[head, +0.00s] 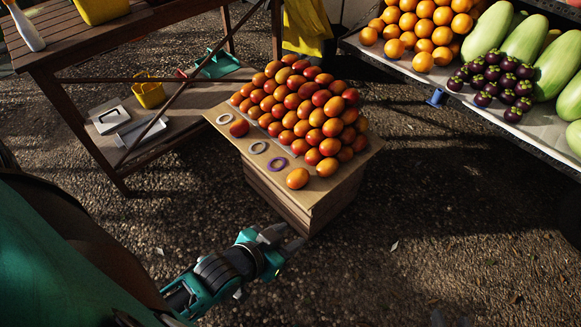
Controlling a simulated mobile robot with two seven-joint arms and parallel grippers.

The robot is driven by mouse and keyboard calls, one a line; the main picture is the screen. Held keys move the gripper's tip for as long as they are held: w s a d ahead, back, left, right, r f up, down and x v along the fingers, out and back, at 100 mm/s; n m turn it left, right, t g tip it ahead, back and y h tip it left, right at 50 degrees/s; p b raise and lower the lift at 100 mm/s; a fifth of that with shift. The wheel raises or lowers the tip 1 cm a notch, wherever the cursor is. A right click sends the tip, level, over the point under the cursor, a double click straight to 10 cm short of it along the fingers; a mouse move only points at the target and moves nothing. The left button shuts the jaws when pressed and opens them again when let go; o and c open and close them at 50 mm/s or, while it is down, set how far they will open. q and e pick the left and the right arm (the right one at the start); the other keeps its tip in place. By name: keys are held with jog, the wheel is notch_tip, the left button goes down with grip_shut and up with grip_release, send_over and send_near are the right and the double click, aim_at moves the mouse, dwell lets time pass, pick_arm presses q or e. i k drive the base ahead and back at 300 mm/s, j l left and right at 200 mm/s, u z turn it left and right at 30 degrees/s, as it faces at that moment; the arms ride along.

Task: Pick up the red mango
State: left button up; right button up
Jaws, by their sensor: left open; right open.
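A red mango (239,128) lies apart from the pile on the left part of the wooden crate top (326,192), between two pale rings. A large pile of orange-red mangoes (305,108) covers most of the top. A single orange mango (298,178) lies near the front corner. My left gripper (291,236) is open and empty, low in front of the crate's near side, well apart from the red mango. My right gripper (452,320) barely shows at the bottom edge; most of it is cut off.
A white ring (224,120), a cream ring (258,148) and a purple ring (277,164) lie along the crate's front left edge. A wooden shelf table (60,45) stands at left. A fruit stall (480,113) is at upper right. The gravel in front is clear.

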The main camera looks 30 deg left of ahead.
aim_at(298, 178)
jog(key=i+j, duration=0.15)
jog(key=j, duration=0.2)
jog(key=i+j, duration=0.15)
jog(key=j, duration=0.25)
jog(key=i+j, duration=0.15)
jog(key=j, duration=0.2)
jog(key=i+j, duration=0.15)
jog(key=j, duration=0.2)
jog(key=i+j, duration=0.15)
jog(key=j, duration=0.2)
jog(key=i+j, duration=0.15)
jog(key=j, duration=0.25)
